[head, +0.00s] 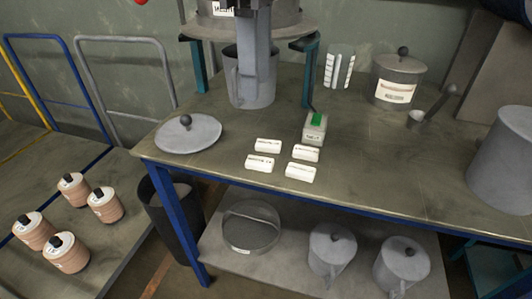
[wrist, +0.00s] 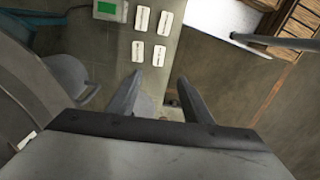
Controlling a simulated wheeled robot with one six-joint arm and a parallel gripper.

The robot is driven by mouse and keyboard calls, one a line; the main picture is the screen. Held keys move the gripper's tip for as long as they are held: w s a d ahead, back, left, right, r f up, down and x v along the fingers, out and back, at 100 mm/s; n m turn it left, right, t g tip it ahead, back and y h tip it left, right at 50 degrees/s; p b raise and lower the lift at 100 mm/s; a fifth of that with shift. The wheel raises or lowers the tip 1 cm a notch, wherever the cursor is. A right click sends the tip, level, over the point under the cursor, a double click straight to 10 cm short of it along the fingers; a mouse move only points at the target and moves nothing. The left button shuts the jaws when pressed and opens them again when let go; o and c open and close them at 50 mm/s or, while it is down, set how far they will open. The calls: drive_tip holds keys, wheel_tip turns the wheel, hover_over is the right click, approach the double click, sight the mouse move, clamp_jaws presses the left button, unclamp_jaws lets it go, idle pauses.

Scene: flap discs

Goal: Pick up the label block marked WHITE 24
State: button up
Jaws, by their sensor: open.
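Several white label blocks lie in a loose two-by-two group on the table: back left (head: 267,145), back right (head: 306,153), front left (head: 260,163) and front right (head: 300,172). Each has dark print too small to read, so I cannot tell which is WHITE 24. The same group shows at the top of the wrist view, with two upper blocks (wrist: 142,18) (wrist: 165,22) and two lower ones (wrist: 138,51) (wrist: 159,55). My gripper (wrist: 159,80) is open and empty, its fingers apart from the blocks. I cannot make it out clearly in the head view.
The table (head: 375,170) is bare right of the blocks. A small green-topped box (head: 315,127) stands just behind them. A round grey lid (head: 188,134) lies left. A labelled canister (head: 397,80) stands at the back right, a large grey vessel (head: 503,160) at the right.

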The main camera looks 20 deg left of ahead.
hover_over(260, 160)
drive_tip(key=f, duration=1.1)
drive_tip(key=shift+s+f, duration=0.3)
drive_tip(key=shift+f, duration=0.1)
drive_tip(key=shift+w+f, duration=0.2)
drive_tip(key=shift+f, duration=2.45)
drive_tip(key=c, duration=1.1)
